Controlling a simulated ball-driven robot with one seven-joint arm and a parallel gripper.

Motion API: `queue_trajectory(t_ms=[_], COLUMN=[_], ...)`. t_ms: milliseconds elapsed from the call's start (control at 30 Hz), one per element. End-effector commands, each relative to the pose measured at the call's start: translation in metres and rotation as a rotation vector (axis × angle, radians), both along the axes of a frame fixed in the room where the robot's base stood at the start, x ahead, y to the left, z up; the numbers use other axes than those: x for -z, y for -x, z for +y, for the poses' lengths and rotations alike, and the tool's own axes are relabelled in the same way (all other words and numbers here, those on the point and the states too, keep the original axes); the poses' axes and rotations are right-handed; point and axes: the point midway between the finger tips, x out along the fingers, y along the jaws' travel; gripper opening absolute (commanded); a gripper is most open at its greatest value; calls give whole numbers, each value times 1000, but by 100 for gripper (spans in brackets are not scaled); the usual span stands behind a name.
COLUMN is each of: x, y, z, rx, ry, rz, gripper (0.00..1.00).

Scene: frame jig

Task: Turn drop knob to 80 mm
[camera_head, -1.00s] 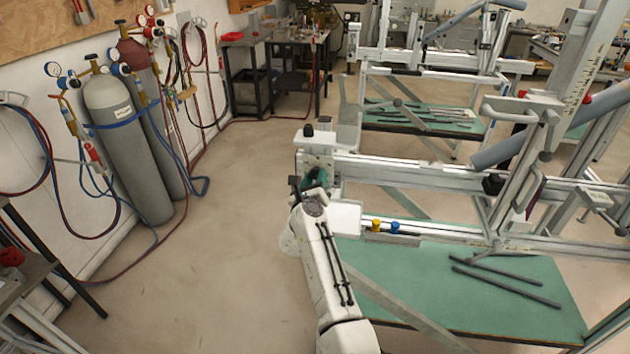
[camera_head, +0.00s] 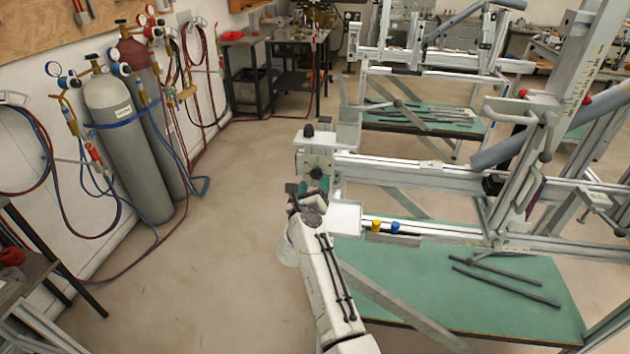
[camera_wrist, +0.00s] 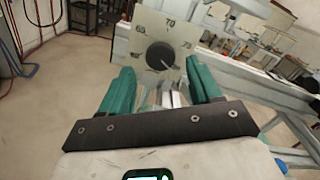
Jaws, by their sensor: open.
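The drop knob (camera_wrist: 160,55) is a dark round knob on a pale square plate (camera_wrist: 186,37) with several printed numbers, one of which looks like 70. A thin light line shows at the knob's lower right; I cannot read its setting. In the head view the knob (camera_head: 316,173) sits on the plate at the jig's left end. My gripper (camera_wrist: 161,88) has teal fingers, spread wide and empty. It faces the knob, with a finger to either side in the picture, and appears apart from it. In the head view my gripper (camera_head: 311,190) is just below the knob.
The jig's rail (camera_head: 420,175) runs right from the plate. A white ledge (camera_head: 346,217) and yellow (camera_head: 376,226) and blue (camera_head: 395,227) knobs are close to my arm's right. Gas cylinders (camera_head: 122,150) stand left, with open floor between.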

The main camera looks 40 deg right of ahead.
Motion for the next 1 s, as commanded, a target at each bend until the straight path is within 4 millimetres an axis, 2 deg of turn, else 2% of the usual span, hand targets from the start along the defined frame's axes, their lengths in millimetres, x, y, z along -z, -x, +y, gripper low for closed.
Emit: queue_trajectory(t_ms=[200, 400, 600, 1000], x=[1, 1, 1, 1], y=[27, 45, 51, 51], z=[35, 57, 65, 65], rx=[-3, -1, 0, 0], ry=[3, 2, 0, -1], rz=[1, 1, 1, 1], gripper=[63, 63, 63, 63])
